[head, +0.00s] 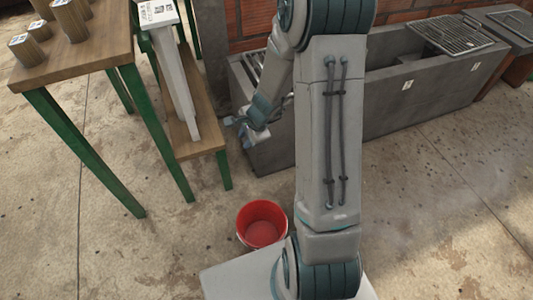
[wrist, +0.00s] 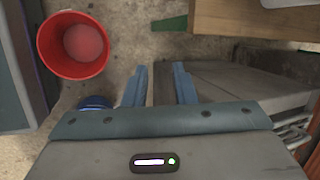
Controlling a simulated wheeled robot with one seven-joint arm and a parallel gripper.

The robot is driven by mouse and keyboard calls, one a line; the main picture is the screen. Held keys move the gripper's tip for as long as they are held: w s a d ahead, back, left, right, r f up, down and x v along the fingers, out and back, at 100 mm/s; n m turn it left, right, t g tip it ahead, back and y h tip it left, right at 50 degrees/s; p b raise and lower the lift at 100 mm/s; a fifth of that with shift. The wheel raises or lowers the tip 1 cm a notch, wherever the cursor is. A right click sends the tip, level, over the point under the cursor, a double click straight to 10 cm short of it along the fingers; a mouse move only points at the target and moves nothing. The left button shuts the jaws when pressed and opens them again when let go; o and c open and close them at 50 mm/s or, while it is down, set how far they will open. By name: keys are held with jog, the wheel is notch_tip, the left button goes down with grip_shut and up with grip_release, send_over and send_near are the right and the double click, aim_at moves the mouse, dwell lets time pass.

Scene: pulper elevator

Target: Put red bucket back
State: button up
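The red bucket (head: 262,223) stands upright on the concrete floor, close beside my base, with its open top facing up. It looks empty. It also shows at the upper left of the wrist view (wrist: 73,45). My gripper (head: 236,122) is up near the end of the wooden bench and the grey trough, well apart from the bucket. In the wrist view my gripper (wrist: 159,72) has its two blue fingers spread with nothing between them. The bucket lies off to the left of the fingers there.
A grey concrete trough (head: 425,90) runs along the brick wall. Floor left of the bucket is clear.

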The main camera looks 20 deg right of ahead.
jog(key=s+a+r+n+g, duration=0.2)
jog(key=s+a+r+n, duration=0.2)
jog(key=s+r+n, duration=0.9)
jog(key=s+d+r+n+h, duration=0.2)
jog(key=s+r+n+h, duration=0.1)
jog(key=s, duration=0.4)
jog(key=shift+s+d+r+g, duration=0.3)
jog(key=shift+s+d+r, duration=0.1)
jog(key=shift+r, duration=0.4)
